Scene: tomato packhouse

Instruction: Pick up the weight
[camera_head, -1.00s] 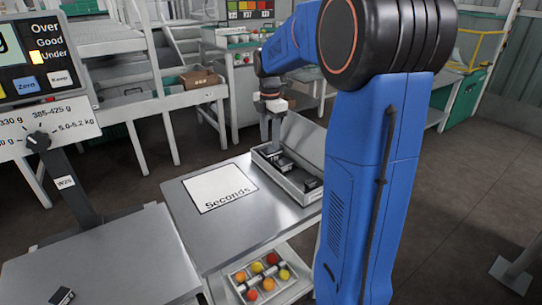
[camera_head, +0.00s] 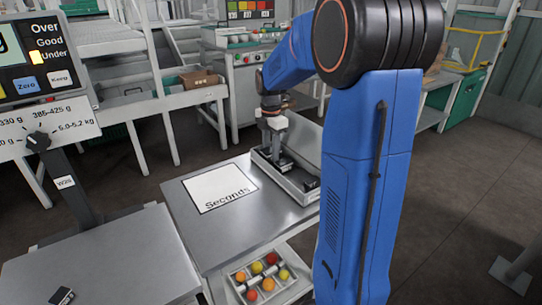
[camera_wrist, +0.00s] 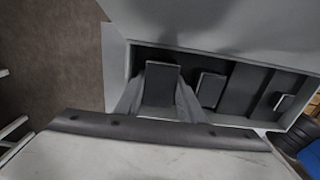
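The weights are dark blocks with light edges lying in a grey open case at the back right of the steel table. In the wrist view the case (camera_wrist: 262,62) shows a row of them: one weight (camera_wrist: 161,78) at the left, another (camera_wrist: 210,90) in the middle and a smaller one (camera_wrist: 284,102) at the right. My gripper (camera_head: 277,157) reaches down into the case. In the wrist view its fingers (camera_wrist: 161,92) are apart, one on each side of the left weight. Any contact with its sides cannot be made out.
A white card marked "Seconds" (camera_head: 219,187) lies on the table left of the case. The case lid stands raised behind it. A scale display (camera_head: 40,55) stands at left. A tray of tomatoes (camera_head: 244,294) is on a lower shelf. The table front is clear.

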